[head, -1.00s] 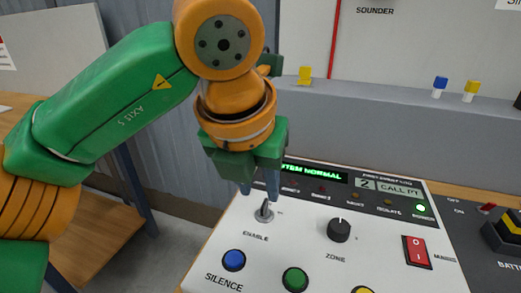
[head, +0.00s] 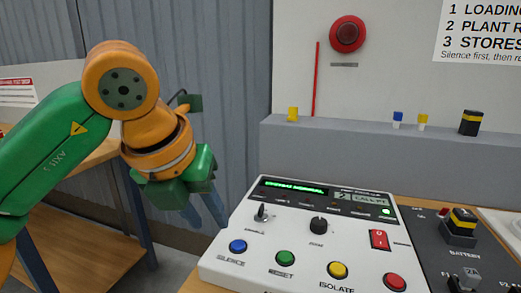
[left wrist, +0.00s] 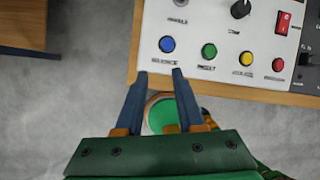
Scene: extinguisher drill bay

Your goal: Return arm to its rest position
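My left arm comes in from the left in the head view. Its left gripper (head: 208,222) hangs fingers down, just left of the white control panel (head: 222,258) and clear of the enable key switch (head: 261,213). In the left wrist view, the two blue fingers (left wrist: 160,73) stand apart with nothing held between them. Their tips point toward the panel's edge near the blue silence button (left wrist: 167,44). The panel's green display (head: 295,187) shows a line ending in "NORMAL". My right gripper is in neither view.
The panel carries a zone knob (head: 318,225), a red rocker switch (head: 379,239) and several coloured buttons. A battery unit (head: 459,227) stands right of it. A grey ledge (head: 350,150) runs behind. A wooden bench (head: 80,220) is at left, with open floor between.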

